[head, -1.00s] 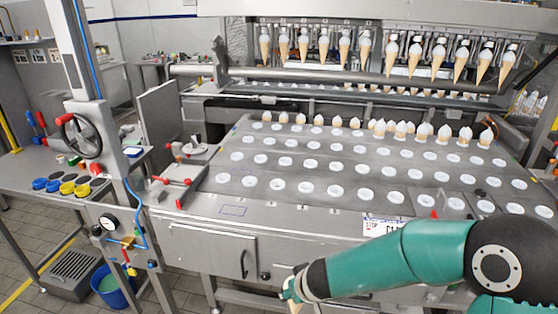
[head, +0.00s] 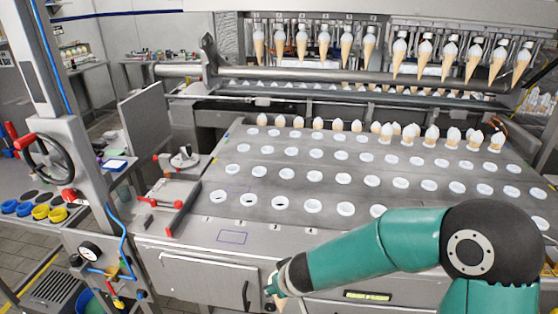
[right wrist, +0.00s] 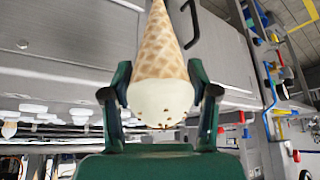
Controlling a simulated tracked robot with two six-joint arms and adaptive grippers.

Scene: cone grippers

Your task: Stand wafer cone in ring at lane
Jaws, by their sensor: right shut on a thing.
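In the right wrist view my right gripper (right wrist: 160,92) is shut on a wafer cone (right wrist: 160,45) with a pale, speckled top. Its two green fingers sit on either side of the pale top, and the wafer runs out of the top of the picture. In the head view the right gripper (head: 275,287) is low in front of the machine's cabinet door; the cone there is mostly hidden. Rows of white rings cover the grey conveyor plate; the front row includes a ring (head: 249,199) and another ring (head: 313,206), both empty. My left gripper is not in view.
Filled cones (head: 358,125) stand in the plate's back row. More cones (head: 300,42) hang from the machine above. A red-handled clamp (head: 175,203) sits at the plate's left edge. A post with a handwheel (head: 45,158) stands left. My right arm covers the plate's front right.

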